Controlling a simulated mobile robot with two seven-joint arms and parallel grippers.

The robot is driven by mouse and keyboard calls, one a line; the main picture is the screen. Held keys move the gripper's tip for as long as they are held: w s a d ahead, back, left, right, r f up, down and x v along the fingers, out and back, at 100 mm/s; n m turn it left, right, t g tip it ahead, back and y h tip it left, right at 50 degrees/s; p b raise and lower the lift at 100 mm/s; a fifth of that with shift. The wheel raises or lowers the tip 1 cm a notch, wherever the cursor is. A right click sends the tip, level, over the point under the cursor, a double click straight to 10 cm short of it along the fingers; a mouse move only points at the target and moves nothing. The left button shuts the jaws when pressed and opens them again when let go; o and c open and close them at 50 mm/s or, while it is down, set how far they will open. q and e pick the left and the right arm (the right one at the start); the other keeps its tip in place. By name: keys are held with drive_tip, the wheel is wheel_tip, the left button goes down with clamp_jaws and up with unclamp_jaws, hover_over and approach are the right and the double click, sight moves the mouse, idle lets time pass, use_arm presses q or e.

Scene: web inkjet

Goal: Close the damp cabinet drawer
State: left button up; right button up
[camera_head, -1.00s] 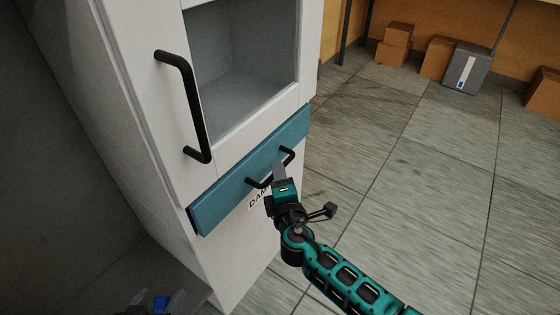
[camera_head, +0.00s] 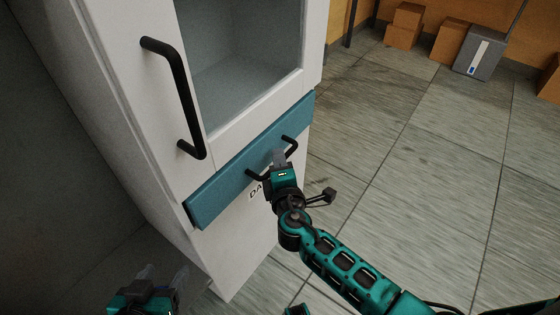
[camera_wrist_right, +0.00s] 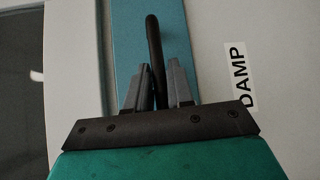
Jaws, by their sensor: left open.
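The damp cabinet (camera_head: 245,262) is white, with a teal drawer front (camera_head: 222,190) below its glazed door. The drawer front stands slightly proud of the cabinet face. Its black handle (camera_head: 291,146) also shows in the right wrist view (camera_wrist_right: 153,40). My right gripper (camera_head: 279,158) is at this handle, with the bar between its fingers (camera_wrist_right: 160,75); it looks shut on the bar. The fingers partly hide the handle in the head view. A "DAMP" label (camera_wrist_right: 236,77) is beside the drawer front. My left gripper (camera_head: 163,278) is open and empty at the bottom left, apart from the cabinet.
A long black door handle (camera_head: 178,95) sticks out above the drawer. Brown boxes (camera_head: 404,27) and a grey container (camera_head: 477,60) stand far back by the wall. The tiled floor (camera_head: 420,150) right of the cabinet is clear.

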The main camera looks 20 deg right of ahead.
clamp_jaws()
drive_tip(key=shift+w, duration=0.1)
drive_tip(key=shift+w+a+b, duration=0.7)
drive_tip(key=shift+w+a, duration=0.05)
drive_tip(key=shift+w, duration=0.15)
drive_tip(key=shift+r, duration=0.1)
drive_tip(key=shift+o, duration=1.9)
unclamp_jaws()
